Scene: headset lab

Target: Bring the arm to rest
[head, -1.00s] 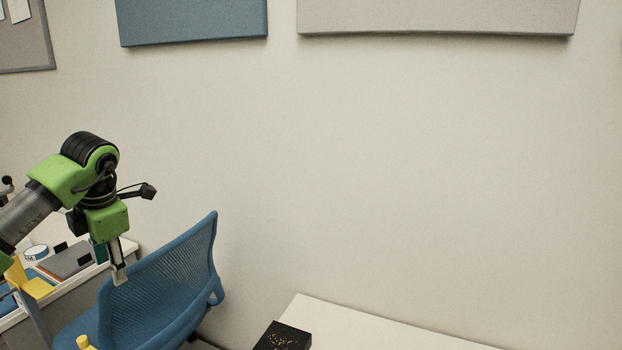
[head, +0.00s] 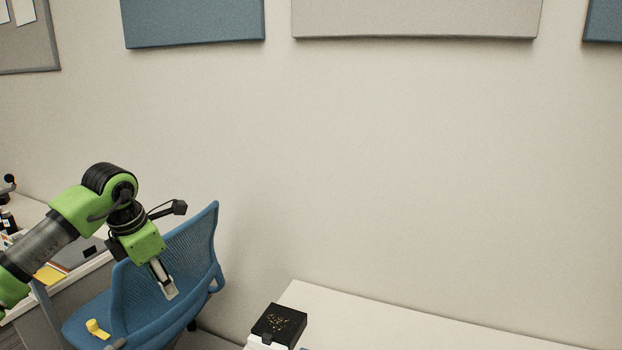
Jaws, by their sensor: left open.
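My left arm comes in from the left in the head view, green and black with a grey link. Its gripper (head: 166,284) hangs down at a slant in front of the backrest of a blue mesh chair (head: 195,250). The gripper is open, with nothing seen between its fingers. Its fingers are small in the picture and partly overlap each other. My right gripper is not in view.
A white table (head: 400,329) at the lower right bears a black box (head: 279,324) with gold specks. A desk with papers and small items stands behind my left arm. A yellow object (head: 97,328) shows over the chair seat. Wall panels (head: 415,15) hang above.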

